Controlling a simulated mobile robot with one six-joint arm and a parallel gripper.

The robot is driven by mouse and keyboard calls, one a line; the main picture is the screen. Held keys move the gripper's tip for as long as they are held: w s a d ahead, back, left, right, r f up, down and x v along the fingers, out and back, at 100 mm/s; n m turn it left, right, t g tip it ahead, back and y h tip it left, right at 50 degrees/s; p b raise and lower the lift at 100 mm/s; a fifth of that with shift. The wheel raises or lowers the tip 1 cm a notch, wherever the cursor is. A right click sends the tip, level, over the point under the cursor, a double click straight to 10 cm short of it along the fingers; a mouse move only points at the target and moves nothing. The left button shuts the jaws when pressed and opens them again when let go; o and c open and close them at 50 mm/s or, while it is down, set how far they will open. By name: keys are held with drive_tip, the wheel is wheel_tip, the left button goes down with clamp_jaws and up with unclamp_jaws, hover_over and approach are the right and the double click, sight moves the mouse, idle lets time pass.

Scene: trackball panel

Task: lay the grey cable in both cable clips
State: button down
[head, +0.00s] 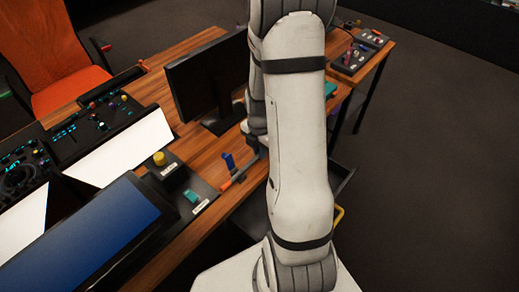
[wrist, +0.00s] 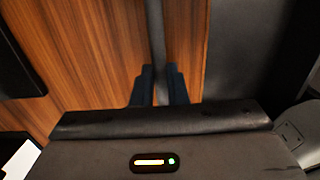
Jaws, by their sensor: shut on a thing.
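In the wrist view my gripper (wrist: 161,88) shows as two dark blue fingers close together, shut on the grey cable. The grey cable (wrist: 155,35) runs straight up from between the fingers to the top edge, over the wood desk top. Its part below the fingers is hidden by the gripper body. I cannot identify either cable clip for certain.
The wood desk (head: 205,148) carries a monitor (head: 208,82), a yellow button box (head: 160,160), a teal switch (head: 192,196) and a blue screen (head: 100,238). A control box (head: 357,57) sits at the far end. Floor (head: 440,150) at right is clear.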

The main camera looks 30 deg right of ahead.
drive_tip(key=c, duration=1.4)
unclamp_jaws()
drive_tip(key=shift+o, duration=0.2)
drive_tip(key=shift+r, duration=0.1)
wheel_tip(320, 180, up, 8)
drive_tip(key=shift+f, duration=0.2)
drive_tip(key=s+a+r+m+t+p, duration=0.1)
drive_tip(key=s+a+r+m, duration=0.5)
drive_tip(key=m, duration=0.5)
drive_tip(key=s+a+r+m+t, duration=0.1)
drive_tip(key=s+a+r+m, duration=0.5)
drive_tip(key=r+m, duration=0.4)
drive_tip(key=shift+s+a+r+m+t+p, duration=0.2)
drive_tip(key=shift+m+t+p, duration=0.15)
drive_tip(key=shift+m, duration=0.25)
